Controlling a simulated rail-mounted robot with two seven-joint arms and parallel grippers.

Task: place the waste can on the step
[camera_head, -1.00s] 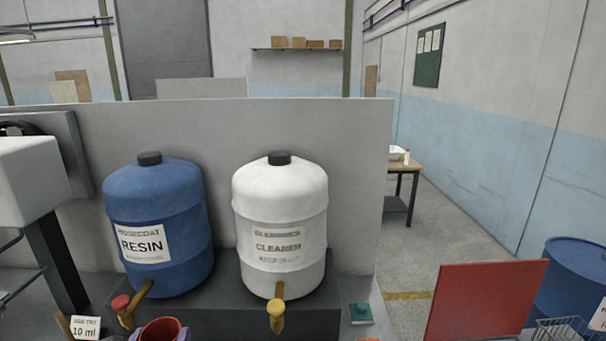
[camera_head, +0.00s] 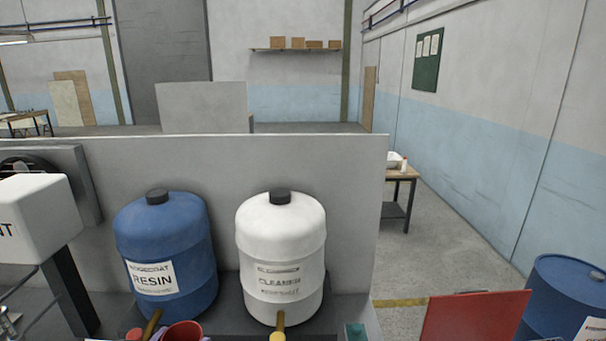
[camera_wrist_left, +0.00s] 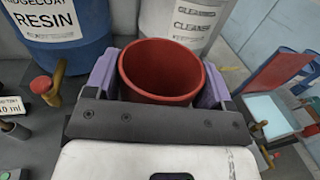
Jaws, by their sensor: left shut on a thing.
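The waste can, a red open-topped can (camera_wrist_left: 160,72), is held upright between the purple fingers of my left gripper (camera_wrist_left: 158,82) in the left wrist view. My left gripper is shut on it. Its inside looks empty. In the head view only its rim (camera_head: 183,331) shows at the bottom edge. A dark grey step (camera_head: 228,318) lies under the blue resin drum (camera_head: 165,245) and the white cleaner drum (camera_head: 281,240). The can is in front of these drums. My right gripper is not in view.
A tap with a red knob (camera_wrist_left: 41,85) and a small 10 ml card (camera_wrist_left: 12,106) are left of the can. A grey panel (camera_head: 350,200) stands behind the drums. A red panel (camera_head: 470,318) and a blue barrel (camera_head: 565,290) are at right.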

